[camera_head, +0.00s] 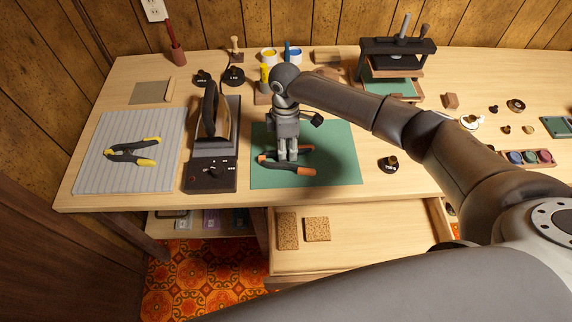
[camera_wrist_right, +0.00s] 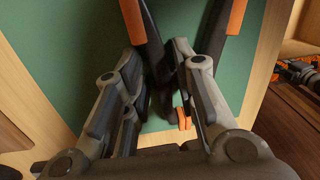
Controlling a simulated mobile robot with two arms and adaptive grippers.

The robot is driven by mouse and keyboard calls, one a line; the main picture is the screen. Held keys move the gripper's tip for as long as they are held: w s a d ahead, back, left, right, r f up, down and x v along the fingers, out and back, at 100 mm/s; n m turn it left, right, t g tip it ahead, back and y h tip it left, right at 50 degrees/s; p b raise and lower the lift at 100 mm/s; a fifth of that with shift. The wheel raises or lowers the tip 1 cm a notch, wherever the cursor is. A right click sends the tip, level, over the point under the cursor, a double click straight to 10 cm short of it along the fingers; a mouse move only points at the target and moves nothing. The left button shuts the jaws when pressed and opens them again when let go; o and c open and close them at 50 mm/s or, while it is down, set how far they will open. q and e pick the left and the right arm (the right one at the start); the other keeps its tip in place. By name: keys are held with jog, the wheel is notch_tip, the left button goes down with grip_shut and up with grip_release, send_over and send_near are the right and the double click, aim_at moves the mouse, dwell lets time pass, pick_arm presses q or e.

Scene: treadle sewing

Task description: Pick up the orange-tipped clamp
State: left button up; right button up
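The orange-tipped clamp (camera_head: 301,170) lies on the green mat (camera_head: 337,155), with dark arms and orange ends. My right gripper (camera_head: 287,158) points straight down over the clamp's middle and hides part of it. In the right wrist view the two fingers (camera_wrist_right: 160,62) are apart, with a dark arm of the clamp (camera_wrist_right: 150,35) between them and the other arm behind the right finger. A small orange end shows low between the fingers. I cannot tell whether the fingers press on the clamp. My left gripper is not in view.
A yellow-tipped clamp (camera_head: 132,152) lies on the grey ribbed mat (camera_head: 100,177) at left. A flat iron (camera_head: 209,116) stands on a dark base beside the green mat. Below, an open drawer (camera_head: 370,237) holds two cork pieces. A press (camera_head: 397,65) stands at the back.

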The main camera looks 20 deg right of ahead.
jog(key=shift+c, duration=0.4)
grip_shut()
jog(key=shift+r, duration=0.2)
